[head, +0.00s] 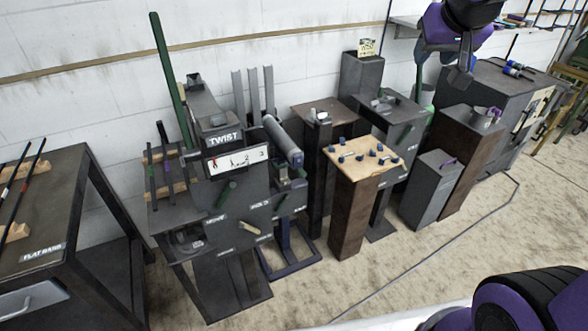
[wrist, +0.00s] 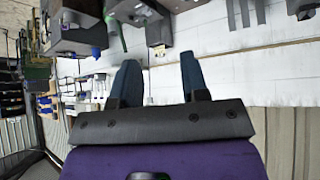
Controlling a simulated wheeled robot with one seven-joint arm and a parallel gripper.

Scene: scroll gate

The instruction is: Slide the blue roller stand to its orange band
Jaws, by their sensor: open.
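The blue roller stand (head: 289,262) stands on the floor against the dark TWIST machine in the head view. It has a dark blue base frame, a blue post and a long grey roller (head: 283,141) tilted at its top. I cannot make out an orange band in either view. My gripper (head: 456,70) is at the upper right of the head view, high up and well apart from the stand. Its two blue-grey fingers also show in the wrist view (wrist: 160,78), spread with nothing between them. I cannot make out the stand in the wrist view.
The TWIST machine (head: 240,213) adjoins the stand on the left. A brown pedestal with a wooden top (head: 347,212) stands right of it, with grey pedestals (head: 431,188) beyond. A dark table (head: 45,200) is at far left. The floor in front (head: 440,265) is mostly clear.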

